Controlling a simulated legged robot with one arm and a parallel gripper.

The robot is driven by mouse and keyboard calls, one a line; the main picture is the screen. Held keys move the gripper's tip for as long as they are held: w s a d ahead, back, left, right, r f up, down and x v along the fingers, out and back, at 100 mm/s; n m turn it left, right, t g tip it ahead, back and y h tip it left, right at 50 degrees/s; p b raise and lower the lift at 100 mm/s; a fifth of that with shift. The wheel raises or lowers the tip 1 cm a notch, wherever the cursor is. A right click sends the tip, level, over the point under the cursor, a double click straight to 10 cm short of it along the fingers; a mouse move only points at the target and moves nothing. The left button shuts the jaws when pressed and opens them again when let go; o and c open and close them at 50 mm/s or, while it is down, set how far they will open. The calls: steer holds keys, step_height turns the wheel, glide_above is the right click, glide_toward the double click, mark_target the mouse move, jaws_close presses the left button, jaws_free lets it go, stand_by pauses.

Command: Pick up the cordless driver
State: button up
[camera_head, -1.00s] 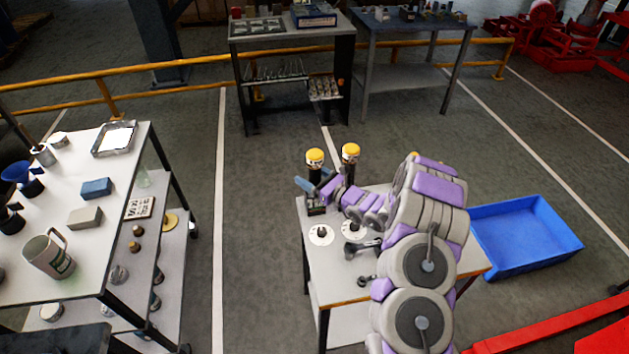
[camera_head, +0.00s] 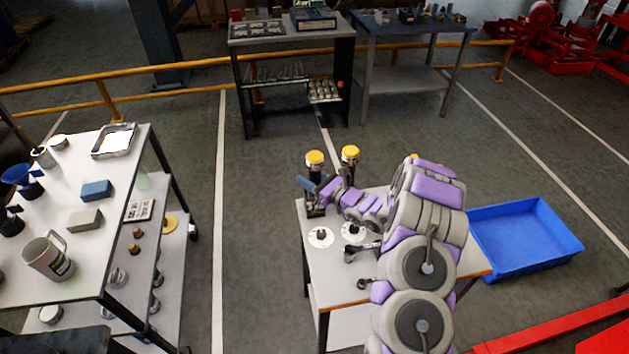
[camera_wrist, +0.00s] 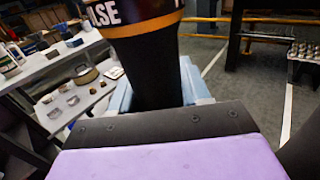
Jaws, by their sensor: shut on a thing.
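The cordless driver (camera_head: 315,159) stands upright at the back left corner of the small work table (camera_head: 335,293), with a yellow-topped head and a dark grip. My gripper (camera_head: 314,187) is at its grip, below the head. In the wrist view, the black grip (camera_wrist: 152,75) runs down between the pale blue fingers of my gripper (camera_wrist: 155,98), which are shut on it. The head with its orange band and white lettering (camera_wrist: 120,18) is above and cut off by the frame. The contact is partly hidden. I cannot tell whether the driver's base is clear of the table top.
A similar yellow-topped tool (camera_head: 350,153) stands close on the right. White discs (camera_head: 320,237) lie on the table in front. A blue tray (camera_head: 528,240) is on the floor at right, and a cluttered trolley (camera_head: 80,252) is at left. The floor between is clear.

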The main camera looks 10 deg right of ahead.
steer(key=shift+r, duration=0.1)
jaws_close()
step_height(320, 180, up, 18)
steer(key=p, duration=0.4)
glide_above(309, 152)
steer(key=o, duration=0.8)
jaws_free()
jaws_close()
steer(key=shift+d, duration=0.1)
